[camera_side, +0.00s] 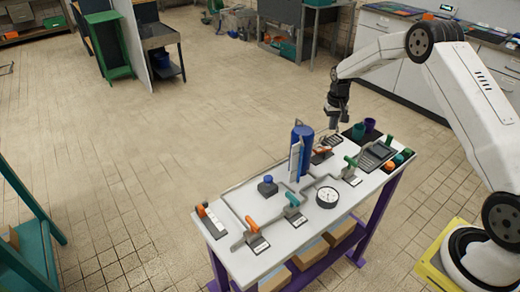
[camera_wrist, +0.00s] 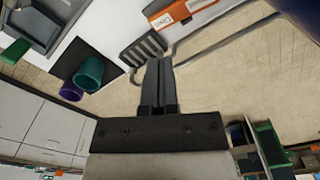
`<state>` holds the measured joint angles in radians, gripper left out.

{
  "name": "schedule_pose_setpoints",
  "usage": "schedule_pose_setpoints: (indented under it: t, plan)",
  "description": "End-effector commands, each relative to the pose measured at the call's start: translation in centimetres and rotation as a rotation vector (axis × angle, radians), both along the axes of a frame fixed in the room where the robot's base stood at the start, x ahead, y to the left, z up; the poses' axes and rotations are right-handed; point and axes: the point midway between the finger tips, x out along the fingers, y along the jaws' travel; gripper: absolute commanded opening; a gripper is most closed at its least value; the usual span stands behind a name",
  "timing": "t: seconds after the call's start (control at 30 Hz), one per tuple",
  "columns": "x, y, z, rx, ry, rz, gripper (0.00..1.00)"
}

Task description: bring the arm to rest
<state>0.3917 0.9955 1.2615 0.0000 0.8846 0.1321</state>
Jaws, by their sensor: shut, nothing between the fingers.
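My gripper (camera_side: 333,122) hangs above the far edge of the white table (camera_side: 216,226), fingers pointing down. In the wrist view my gripper (camera_wrist: 158,62) has its two dark fingers together with nothing between them. In the side view the fingertips are small, and a gap between them and the table's fittings cannot be measured. My white arm arches in from the right, its base on a yellow plate.
The table carries a blue cylinder (camera_side: 302,146), a gauge (camera_side: 327,197), pipes with orange, teal and green handles, and a keypad (camera_side: 376,156). A teal cup (camera_wrist: 88,74) and a purple cup (camera_wrist: 71,91) stand near my gripper. Open tiled floor lies behind the table.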

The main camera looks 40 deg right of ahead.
Motion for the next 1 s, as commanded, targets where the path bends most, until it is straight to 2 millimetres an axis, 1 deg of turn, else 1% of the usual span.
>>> schedule_pose_setpoints:
  t: [0.13,0.5,0.67,0.77,0.87,1.0]
  plan:
    - [0.0,0.0,0.7,0.0,0.0,0.0,0.0]
    - [0.0,0.0,0.8,0.0,0.0,0.001,0.0]
    - [-0.2,0.6,1.2,-0.002,-0.005,0.012,0.0]
    - [-0.4,1.6,1.9,-0.005,-0.013,0.03,0.0]
    - [-1.0,3.0,2.8,-0.01,-0.025,0.058,0.0]
    - [-2.3,5.6,4.4,-0.017,-0.045,0.107,0.0]
